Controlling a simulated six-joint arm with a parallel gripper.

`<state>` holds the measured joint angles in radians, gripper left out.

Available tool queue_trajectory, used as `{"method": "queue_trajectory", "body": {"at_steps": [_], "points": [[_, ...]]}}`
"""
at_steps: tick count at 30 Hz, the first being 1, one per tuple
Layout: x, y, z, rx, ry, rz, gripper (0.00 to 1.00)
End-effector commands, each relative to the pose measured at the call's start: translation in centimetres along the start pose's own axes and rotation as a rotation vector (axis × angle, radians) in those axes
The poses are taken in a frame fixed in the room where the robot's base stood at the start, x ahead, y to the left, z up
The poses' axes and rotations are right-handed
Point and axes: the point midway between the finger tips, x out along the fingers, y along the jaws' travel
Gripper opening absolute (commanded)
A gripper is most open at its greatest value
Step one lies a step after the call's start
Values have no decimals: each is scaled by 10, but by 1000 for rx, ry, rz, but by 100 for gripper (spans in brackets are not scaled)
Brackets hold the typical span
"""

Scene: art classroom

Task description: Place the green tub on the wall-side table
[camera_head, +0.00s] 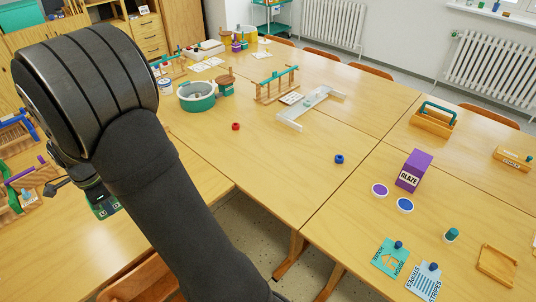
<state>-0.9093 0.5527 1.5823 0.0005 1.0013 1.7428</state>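A round teal-green basin (197,103) with a pale inside stands on the far part of the joined tables, left of centre. A small green cylinder (452,234) stands on the right table nearer to me. I cannot tell for sure which of these is the green tub. My dark arm fills the left of the view. Small dark parts of my gripper (72,180) show beside the arm at the left, over the left table (175,235). The fingertips are mostly hidden, so whether it is open or holds anything is unclear.
A purple glaze box (413,171) stands near purple and blue discs. Two cards (391,258) and a wooden tray (497,266) lie at the front right. A wooden rack (277,88) and white angled frame (309,106) stand mid-table. The central tabletop (270,160) is mostly clear.

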Motion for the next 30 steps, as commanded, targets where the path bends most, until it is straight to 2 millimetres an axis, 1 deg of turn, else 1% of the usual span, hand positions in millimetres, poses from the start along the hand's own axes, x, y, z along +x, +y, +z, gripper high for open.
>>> {"method": "queue_trajectory", "body": {"at_steps": [1,5,8,11,12,14,15,16,17,18,20,21,23,24,26,27,29,30], "points": [[3,-3,-12,19,1,5,0],[3,-11,-38,55,2,5,0],[3,-18,-64,90,2,5,0],[3,-24,-98,136,2,5,0],[3,-27,-114,157,2,5,0],[2,-30,-139,191,2,4,0],[2,-31,-157,214,2,4,0],[2,-31,-171,230,2,4,0],[2,-31,-184,248,2,4,0],[2,-31,-202,272,2,5,0],[2,-29,-230,305,2,5,0],[1,-27,-248,328,2,4,0],[1,-23,-275,362,2,4,0],[1,-19,-294,384,2,4,0],[1,-13,-321,420,2,5,0],[1,-7,-339,442,2,5,0],[0,1,-366,476,2,4,0],[0,8,-383,499,2,4,0]]}}
